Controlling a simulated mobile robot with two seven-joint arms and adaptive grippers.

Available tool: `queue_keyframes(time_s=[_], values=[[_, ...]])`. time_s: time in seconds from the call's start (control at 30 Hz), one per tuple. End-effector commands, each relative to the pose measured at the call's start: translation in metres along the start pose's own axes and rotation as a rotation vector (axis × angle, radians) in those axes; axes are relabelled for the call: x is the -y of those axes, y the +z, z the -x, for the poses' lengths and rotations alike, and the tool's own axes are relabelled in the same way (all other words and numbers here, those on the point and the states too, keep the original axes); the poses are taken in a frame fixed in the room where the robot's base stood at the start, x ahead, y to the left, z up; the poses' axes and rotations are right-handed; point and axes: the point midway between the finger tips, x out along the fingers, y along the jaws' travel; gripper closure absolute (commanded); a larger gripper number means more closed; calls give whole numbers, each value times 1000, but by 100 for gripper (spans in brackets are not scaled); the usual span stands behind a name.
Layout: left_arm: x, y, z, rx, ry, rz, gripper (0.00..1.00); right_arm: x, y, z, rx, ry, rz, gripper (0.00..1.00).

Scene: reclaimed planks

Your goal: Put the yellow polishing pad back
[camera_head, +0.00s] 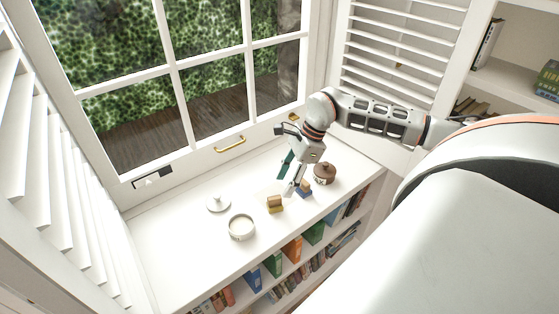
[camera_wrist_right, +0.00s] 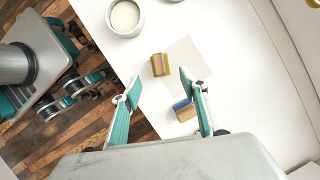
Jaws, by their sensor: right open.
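The yellow polishing pad (camera_head: 275,204) is a small tan block with a yellow side, lying on the white shelf top. It also shows in the right wrist view (camera_wrist_right: 160,64), at the left edge of a pale square sheet. A similar block with a blue side (camera_head: 304,190) lies close by, near the right finger in the right wrist view (camera_wrist_right: 184,109). My right gripper (camera_head: 289,177) is open and empty above the shelf top, beside both blocks. In the right wrist view its fingertips (camera_wrist_right: 158,84) point toward the yellow pad.
An open white round container (camera_head: 241,228) stands left of the yellow pad, with a white lid (camera_head: 218,203) behind it. A brown lidded pot (camera_head: 324,174) stands right of the blue block. Books fill shelves below the front edge. The window stands behind. The left shelf top is clear.

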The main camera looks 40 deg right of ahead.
Motion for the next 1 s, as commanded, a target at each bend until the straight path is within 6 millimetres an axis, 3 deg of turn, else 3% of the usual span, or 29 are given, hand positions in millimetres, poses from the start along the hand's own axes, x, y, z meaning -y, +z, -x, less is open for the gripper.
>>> queue_keyframes(time_s=[0.1, 0.3, 1.0], values=[[0, 2, -1, 2, 0, 0, 60, 0, -1, 20, -2, -1, 0, 56], [-1, 4, -1, 4, 1, 0, 60, 0, 0, 38, -1, 0, -1, 56], [-1, 4, -1, 5, 1, 0, 60, 0, 0, 40, 0, 1, -1, 56]])
